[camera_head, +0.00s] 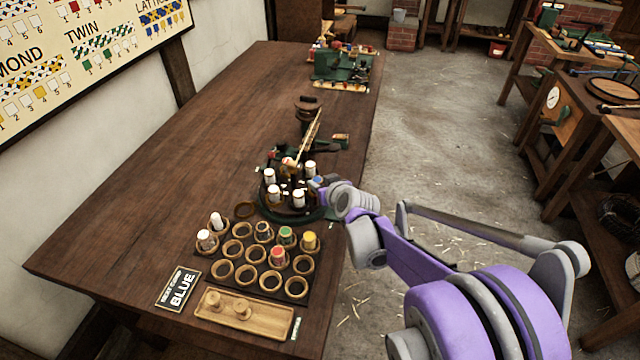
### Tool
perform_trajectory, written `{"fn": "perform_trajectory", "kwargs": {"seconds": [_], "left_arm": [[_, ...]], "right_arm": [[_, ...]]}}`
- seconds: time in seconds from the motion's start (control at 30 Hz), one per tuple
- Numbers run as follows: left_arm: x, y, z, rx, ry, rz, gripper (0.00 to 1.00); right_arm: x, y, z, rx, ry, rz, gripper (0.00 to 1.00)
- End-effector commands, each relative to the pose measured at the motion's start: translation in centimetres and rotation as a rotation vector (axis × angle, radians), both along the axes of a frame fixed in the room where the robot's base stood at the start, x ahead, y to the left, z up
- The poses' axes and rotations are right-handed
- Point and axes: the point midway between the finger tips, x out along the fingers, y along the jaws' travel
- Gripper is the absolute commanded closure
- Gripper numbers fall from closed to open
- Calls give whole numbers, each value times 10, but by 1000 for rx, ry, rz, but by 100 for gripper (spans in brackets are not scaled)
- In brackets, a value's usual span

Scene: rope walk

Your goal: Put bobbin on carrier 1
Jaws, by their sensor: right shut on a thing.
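My right gripper (322,188) reaches in from the right to the near right side of a dark green braiding machine (290,210). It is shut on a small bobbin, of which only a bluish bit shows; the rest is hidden. White bobbins stand upright on the machine at its left (269,176), back (310,168) and front (299,198). I cannot read which carrier is number 1, or tell whether the held bobbin touches a carrier. My left gripper is not in view.
A dark rack (235,258) of round cups holds white, green, yellow and red bobbins. In front are a card reading BLUE (178,289) and a wooden tray (270,318) with two wooden pieces. The table's (160,180) left side is clear. Another machine (340,65) stands far back.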

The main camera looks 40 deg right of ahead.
Motion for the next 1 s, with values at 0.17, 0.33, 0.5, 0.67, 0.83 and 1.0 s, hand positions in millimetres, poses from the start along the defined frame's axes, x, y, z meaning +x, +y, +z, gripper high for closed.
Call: {"fn": "perform_trajectory", "kwargs": {"seconds": [0.17, 0.33, 0.5, 0.67, 0.83, 1.0], "left_arm": [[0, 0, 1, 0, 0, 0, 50], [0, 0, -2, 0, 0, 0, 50], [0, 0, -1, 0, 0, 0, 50], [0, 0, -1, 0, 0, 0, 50], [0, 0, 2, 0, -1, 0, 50], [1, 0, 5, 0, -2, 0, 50]], "right_arm": [[0, 0, 1, 0, 0, 0, 100], [0, 0, -2, 0, 0, 0, 57], [0, 0, -2, 0, 0, 0, 32], [0, 0, -2, 0, 0, 0, 32], [0, 0, 3, 0, -1, 0, 32], [-19, 5, 14, 0, -1, -1, 32]]}}
